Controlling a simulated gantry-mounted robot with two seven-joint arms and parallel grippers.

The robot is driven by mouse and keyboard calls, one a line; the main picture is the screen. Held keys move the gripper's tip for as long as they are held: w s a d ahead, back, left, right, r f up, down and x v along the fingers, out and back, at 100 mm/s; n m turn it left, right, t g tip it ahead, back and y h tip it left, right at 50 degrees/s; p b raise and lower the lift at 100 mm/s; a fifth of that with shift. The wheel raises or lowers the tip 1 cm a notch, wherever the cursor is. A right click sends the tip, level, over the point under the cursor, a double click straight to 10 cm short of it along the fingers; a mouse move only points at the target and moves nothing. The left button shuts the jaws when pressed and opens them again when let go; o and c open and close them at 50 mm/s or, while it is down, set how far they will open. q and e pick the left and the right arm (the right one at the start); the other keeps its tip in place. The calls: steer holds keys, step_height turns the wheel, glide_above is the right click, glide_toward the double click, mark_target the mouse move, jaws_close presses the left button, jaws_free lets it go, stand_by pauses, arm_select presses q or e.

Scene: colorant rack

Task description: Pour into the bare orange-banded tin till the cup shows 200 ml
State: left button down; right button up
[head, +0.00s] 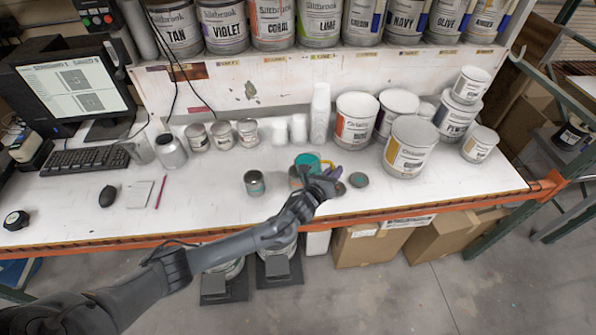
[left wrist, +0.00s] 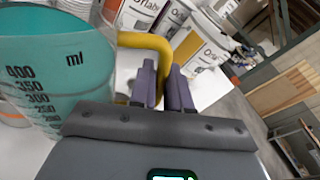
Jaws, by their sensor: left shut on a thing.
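A teal measuring cup (head: 306,160) with a yellow handle is near the front middle of the bench. My left gripper (head: 329,173) is shut on the handle. In the left wrist view the handle (left wrist: 148,42) passes between the fingers, and the cup wall (left wrist: 65,65) shows black ml marks with 400 near the top. A small tin (head: 295,178), partly hidden by my gripper, stands just below the cup in the picture. An orange band (left wrist: 14,117) shows at the left edge of the left wrist view. My right gripper is out of view.
A round lid (head: 358,180) lies to the right. Large paint tins (head: 408,148) stand at the right, and white cups (head: 320,112) behind. The bench's front edge (head: 430,204) is close.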

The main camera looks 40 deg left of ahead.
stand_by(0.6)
arm_select(q)
steer(key=shift+n, duration=0.4)
steer(key=shift+a, duration=0.15)
stand_by(1.0)
steer(key=shift+n+g, duration=0.3)
steer(key=shift+a+r+p, duration=0.1)
steer(key=shift+p, duration=0.2)
stand_by(0.7)
steer(key=shift+w+n, duration=0.1)
steer(key=shift+n, duration=0.2)
stand_by(0.5)
steer(key=shift+a+n, duration=0.15)
steer(key=shift+n, duration=0.15)
stand_by(0.8)
steer(key=shift+g+p, duration=0.3)
steer(key=shift+a+r, duration=0.1)
stand_by(0.8)
